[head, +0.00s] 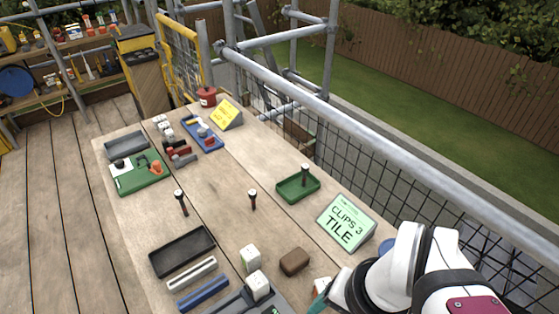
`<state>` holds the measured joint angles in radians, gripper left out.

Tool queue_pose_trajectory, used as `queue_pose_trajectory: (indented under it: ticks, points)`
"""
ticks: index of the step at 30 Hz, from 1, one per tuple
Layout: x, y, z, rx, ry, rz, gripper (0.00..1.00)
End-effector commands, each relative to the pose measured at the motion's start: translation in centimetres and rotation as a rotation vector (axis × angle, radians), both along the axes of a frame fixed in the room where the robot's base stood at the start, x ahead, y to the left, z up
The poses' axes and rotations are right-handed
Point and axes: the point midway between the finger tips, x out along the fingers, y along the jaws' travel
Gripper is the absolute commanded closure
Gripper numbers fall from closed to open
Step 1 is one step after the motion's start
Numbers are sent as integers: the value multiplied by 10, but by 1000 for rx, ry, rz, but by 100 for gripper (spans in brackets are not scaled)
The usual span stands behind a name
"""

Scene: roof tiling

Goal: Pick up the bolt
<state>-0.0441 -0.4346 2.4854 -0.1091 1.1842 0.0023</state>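Three dark bolt-like pieces with pale-rimmed heads show in the head view. One bolt (181,203) is on the bench at the left, one bolt (252,200) is on the bench near the middle, and one bolt (305,174) is in the small green tray (284,190). My gripper (319,302) is at the bottom edge, right of centre, with a teal tip showing. It is nearer the camera than the bolts and apart from them. Its fingers are mostly cut off or hidden, so its opening cannot be made out.
A black tray (160,262), white bar (192,274), blue bar (203,293), white blocks (251,257) and a brown block (294,261) lie in front. A green sign reading "CLIPS 3 TILE" (346,222) stands at the right. Scaffold rails (360,124) run along the right side.

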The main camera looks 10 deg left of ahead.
Motion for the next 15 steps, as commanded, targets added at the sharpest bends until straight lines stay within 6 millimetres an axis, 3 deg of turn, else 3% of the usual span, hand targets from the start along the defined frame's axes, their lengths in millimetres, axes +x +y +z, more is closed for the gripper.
queue_pose_trajectory:
  ticks: [2,3,6,9,12,15]
  points:
    - [82,32,-2,31,-164,105,34]
    - [133,55,-4,42,-281,150,34]
    - [249,117,-20,26,-576,205,34]
    - [329,168,-51,-70,-836,208,34]
    - [366,197,-83,-214,-1027,204,34]
    - [376,211,-106,-337,-1142,205,34]
